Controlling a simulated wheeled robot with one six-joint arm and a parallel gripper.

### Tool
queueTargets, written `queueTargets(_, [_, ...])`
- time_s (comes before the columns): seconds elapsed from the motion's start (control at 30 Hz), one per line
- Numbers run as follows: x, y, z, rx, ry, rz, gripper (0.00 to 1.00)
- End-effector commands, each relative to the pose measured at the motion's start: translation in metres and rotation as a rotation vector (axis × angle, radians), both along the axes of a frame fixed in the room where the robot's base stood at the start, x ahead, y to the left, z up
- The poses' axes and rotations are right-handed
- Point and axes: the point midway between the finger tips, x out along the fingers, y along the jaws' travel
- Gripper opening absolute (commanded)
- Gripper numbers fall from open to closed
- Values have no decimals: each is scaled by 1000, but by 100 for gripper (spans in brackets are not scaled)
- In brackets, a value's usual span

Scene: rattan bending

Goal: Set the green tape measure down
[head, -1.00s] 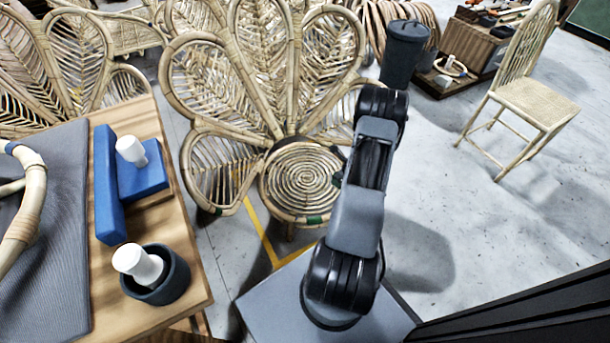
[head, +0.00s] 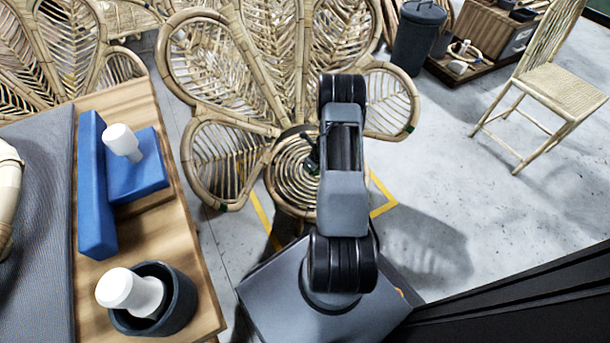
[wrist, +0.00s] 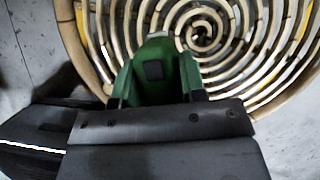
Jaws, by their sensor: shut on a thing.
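The green tape measure (wrist: 154,50) with a dark patch is between the jaws of my gripper (wrist: 156,80) in the wrist view. The gripper is shut on it. Behind it in the wrist view is the round spiral rattan seat (wrist: 235,55) of the petal-backed chair. I cannot tell whether the tape measure touches the seat. In the head view the seat (head: 292,185) is partly behind my arm. A small dark piece of the gripper (head: 310,160) shows at the arm's left edge, and the tape measure is hard to make out there.
A wooden table (head: 180,255) at left holds a blue block (head: 97,190), white-headed tools and a dark cup (head: 178,310).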

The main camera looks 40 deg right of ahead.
Motion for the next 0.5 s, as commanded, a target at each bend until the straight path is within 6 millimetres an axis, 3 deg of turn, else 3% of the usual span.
queueTargets(0.1, [9,8,-14,0,-1,3,7])
queueTargets(0.5, [21,19,-34,1,-1,4,7])
